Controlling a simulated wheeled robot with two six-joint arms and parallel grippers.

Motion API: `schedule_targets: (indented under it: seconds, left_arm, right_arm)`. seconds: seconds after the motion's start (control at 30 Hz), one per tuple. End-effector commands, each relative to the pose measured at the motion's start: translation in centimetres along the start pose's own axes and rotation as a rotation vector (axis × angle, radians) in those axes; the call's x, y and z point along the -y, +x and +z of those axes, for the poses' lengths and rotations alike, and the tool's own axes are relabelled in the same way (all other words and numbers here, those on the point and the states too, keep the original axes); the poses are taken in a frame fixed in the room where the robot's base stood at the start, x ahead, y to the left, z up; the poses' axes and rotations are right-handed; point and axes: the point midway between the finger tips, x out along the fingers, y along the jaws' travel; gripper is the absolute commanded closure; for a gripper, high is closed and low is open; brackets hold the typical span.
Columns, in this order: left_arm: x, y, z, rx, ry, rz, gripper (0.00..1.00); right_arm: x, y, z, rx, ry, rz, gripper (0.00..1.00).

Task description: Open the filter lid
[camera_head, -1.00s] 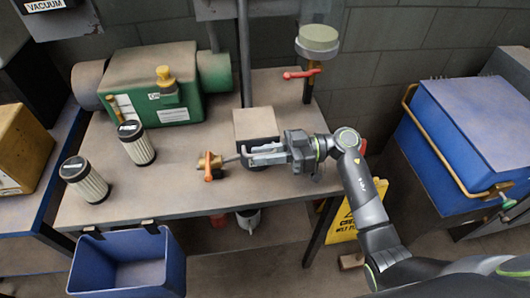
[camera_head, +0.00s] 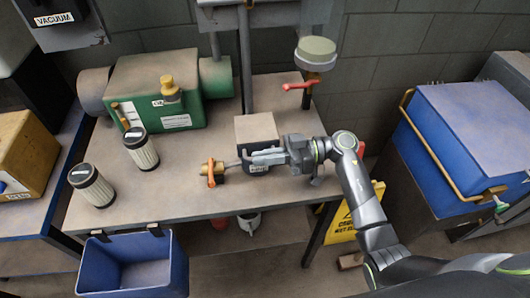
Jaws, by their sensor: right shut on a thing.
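A small brass fitting with an orange handle (camera_head: 211,173) is at the tabletop's front middle. My right gripper (camera_head: 232,163) reaches in from the right, with its fingers closed at the fitting; I cannot tell exactly which part they grip. A grey box with a flat tan top (camera_head: 256,128) stands right behind the gripper, partly hidden by it. I cannot tell which part is the filter lid. Two white pleated filters with black caps, one (camera_head: 142,150) behind the other (camera_head: 92,186), stand upright on the left. My left gripper is not in view.
A green machine with a brass cap (camera_head: 157,90) stands at the back left. A pipe with a red lever (camera_head: 300,86) rises behind. A blue bin (camera_head: 132,270) hangs at the front edge. A blue chest (camera_head: 468,130) is on the right.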

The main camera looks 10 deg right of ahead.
Motion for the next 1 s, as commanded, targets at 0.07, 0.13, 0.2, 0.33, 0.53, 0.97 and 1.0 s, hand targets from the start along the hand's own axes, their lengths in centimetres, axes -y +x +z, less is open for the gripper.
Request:
schedule_targets:
  seconds: [0.07, 0.13, 0.2, 0.33, 0.53, 0.97, 1.0]
  left_arm:
    - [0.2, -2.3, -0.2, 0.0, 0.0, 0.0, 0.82]
    - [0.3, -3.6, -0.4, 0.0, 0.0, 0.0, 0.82]
    - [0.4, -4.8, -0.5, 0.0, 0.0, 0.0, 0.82]
    - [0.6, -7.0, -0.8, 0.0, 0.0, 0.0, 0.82]
    - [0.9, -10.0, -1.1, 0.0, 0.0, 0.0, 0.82]
    - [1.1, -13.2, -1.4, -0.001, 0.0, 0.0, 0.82]
    - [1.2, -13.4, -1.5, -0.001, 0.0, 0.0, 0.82]
  right_arm:
    - [0.3, 0.0, -1.5, 0.0, 0.038, 0.001, 1.0]
    - [0.3, 0.0, -2.1, 0.001, 0.073, 0.0, 1.0]
    - [0.2, 0.0, -2.6, 0.001, 0.11, 0.0, 1.0]
    - [0.1, 0.0, -3.7, 0.001, 0.178, 0.0, 1.0]
    - [-0.2, 0.0, -5.1, 0.001, 0.284, 0.0, 1.0]
    - [-1.4, 0.0, -7.2, 0.0, 0.404, 0.0, 1.0]
    - [-1.4, 0.0, -7.3, 0.0, 0.404, 0.0, 1.0]
